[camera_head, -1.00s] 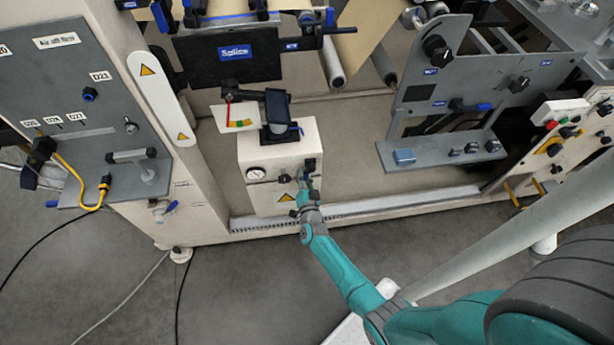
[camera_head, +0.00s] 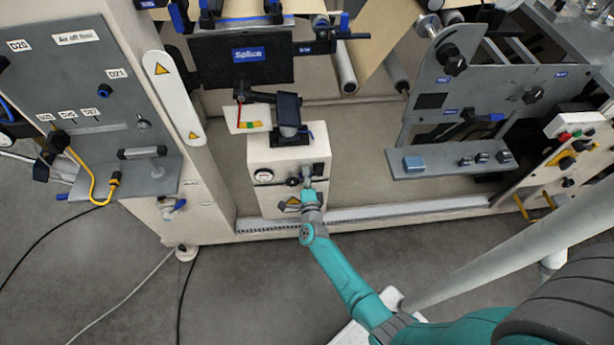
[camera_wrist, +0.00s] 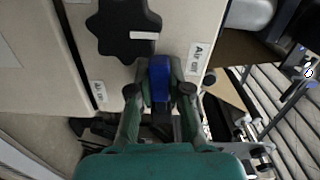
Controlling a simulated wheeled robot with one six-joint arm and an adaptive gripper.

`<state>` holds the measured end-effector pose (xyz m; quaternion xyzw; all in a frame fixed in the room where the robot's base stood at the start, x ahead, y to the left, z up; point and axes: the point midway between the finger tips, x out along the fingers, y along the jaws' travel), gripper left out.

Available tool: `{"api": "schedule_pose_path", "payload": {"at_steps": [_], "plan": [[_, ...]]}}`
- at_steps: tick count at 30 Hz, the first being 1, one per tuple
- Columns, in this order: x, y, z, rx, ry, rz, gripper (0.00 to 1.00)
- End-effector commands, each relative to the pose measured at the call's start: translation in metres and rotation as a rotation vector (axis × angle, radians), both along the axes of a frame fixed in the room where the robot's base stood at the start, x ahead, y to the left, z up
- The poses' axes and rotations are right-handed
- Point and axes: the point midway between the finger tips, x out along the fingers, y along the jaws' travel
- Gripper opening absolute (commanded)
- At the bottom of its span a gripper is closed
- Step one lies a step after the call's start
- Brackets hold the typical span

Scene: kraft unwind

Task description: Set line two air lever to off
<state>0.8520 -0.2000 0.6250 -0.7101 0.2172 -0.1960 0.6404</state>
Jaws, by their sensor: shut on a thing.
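The blue air lever (camera_wrist: 159,78) sits between the two fingertips of my gripper (camera_wrist: 159,90) in the wrist view. My gripper is shut on it. The lever is on the front of a beige box (camera_head: 262,203), where my gripper (camera_head: 310,184) also shows in the head view. The lever's pivot is hidden by the fingers. A label (camera_wrist: 197,59) right of the lever seems to read "Air off". A smaller label (camera_wrist: 99,92) lies to the left, its text unclear.
A black star knob (camera_wrist: 124,27) is close to the left of the lever. A dark bracket (camera_head: 289,108) stands on top. Open grey floor (camera_head: 262,290) lies in front.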

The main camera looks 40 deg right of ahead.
Motion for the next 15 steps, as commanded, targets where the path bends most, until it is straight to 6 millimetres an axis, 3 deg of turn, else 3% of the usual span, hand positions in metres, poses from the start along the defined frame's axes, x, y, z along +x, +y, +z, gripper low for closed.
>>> {"api": "schedule_pose_path", "payload": {"at_steps": [15], "plan": [[-0.0005,-0.0002,0.0049,0.101,-0.066,-0.001,0.00]]}}
